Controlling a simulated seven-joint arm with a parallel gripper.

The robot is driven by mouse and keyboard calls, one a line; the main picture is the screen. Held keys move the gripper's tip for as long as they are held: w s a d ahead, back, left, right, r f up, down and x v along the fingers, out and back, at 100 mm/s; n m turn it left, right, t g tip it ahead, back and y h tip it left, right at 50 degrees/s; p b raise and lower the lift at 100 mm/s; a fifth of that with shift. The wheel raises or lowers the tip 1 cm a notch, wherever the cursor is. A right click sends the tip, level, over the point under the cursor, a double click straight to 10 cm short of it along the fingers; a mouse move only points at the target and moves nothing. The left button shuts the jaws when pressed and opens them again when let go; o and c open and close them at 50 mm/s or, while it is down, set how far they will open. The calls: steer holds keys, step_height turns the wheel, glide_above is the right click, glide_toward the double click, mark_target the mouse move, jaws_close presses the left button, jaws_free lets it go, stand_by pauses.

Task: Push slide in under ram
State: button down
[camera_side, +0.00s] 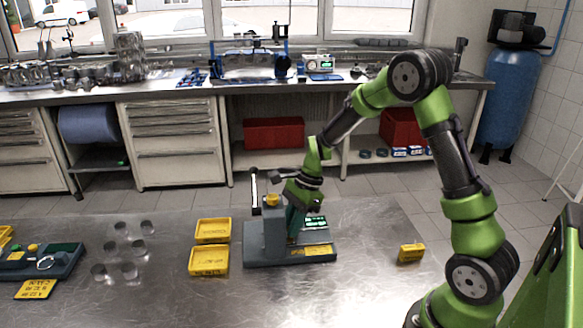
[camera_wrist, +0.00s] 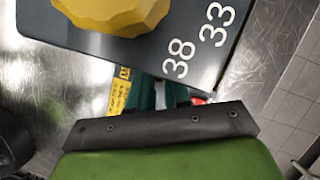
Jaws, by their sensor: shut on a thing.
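The press (camera_side: 268,235) is a grey block on a flat grey base, with a yellow knob (camera_side: 272,200) on top and an upright lever beside it. My gripper (camera_side: 294,228) points down at the right side of the press, low over its base. Its green fingers (camera_wrist: 160,95) show in the wrist view, partly behind the grey top plate (camera_wrist: 205,30) marked 38 and 33. The gripper is shut on the slide, which is mostly hidden by the fingers and the press. The ram is hidden inside the block.
Two yellow trays (camera_side: 211,246) stand just left of the press. A small yellow block (camera_side: 411,253) lies to the right. Several clear round discs (camera_side: 127,248) and a dark tool tray (camera_side: 38,262) are further left. The metal table is clear in front.

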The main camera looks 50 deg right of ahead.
steer(key=shift+w+a, duration=0.2)
steer(key=shift+w, duration=0.05)
steer(key=c, duration=1.1)
jaws_free()
steer(key=shift+s, duration=0.1)
steer(key=v, duration=1.7)
steer(key=shift+d, duration=0.1)
steer(key=s+a+r+n+t, duration=0.1)
steer(key=s+a+n+t, duration=0.1)
steer(key=s+a+n, duration=0.2)
steer(key=s+a+r+n+t+h, duration=0.1)
steer(key=s+a+r+n+t, duration=0.1)
steer(key=s+a+n, duration=0.3)
steer(key=s+a+r+n+t+h, duration=0.1)
steer(key=s+a+n, duration=0.3)
steer(key=s+n, duration=0.2)
steer(key=shift+s+a+r+n+t, duration=0.1)
steer(key=shift+n+t, duration=0.1)
steer(key=shift+n, duration=0.45)
steer(key=shift+s+a+r+n+t, duration=0.1)
steer(key=shift+n+t, duration=0.1)
steer(key=shift+n, duration=0.45)
